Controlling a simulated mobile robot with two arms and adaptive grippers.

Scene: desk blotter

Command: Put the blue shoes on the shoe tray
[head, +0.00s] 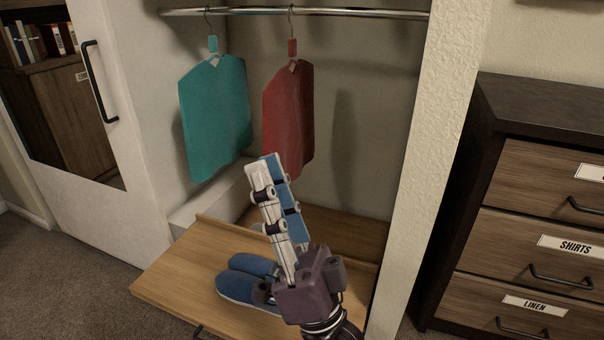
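A pair of blue shoes (236,285) sits side by side on a light wooden board (173,276), which looks like the shoe tray. The board juts out at the bottom of the wardrobe. My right gripper (265,168) points up, above and behind the shoes in the picture, with its fingertips in front of the red garment. Its white and blue fingers overlap from this angle, so I cannot tell whether they are open. The gripper's base hides the right part of the shoes. My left gripper is not in view.
A teal garment (215,115) and a red garment (288,110) hang from the metal rail (350,13). The wardrobe's wall edge (428,150) and a labelled dresser (545,190) stand right. A mirrored white door (140,160) is left.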

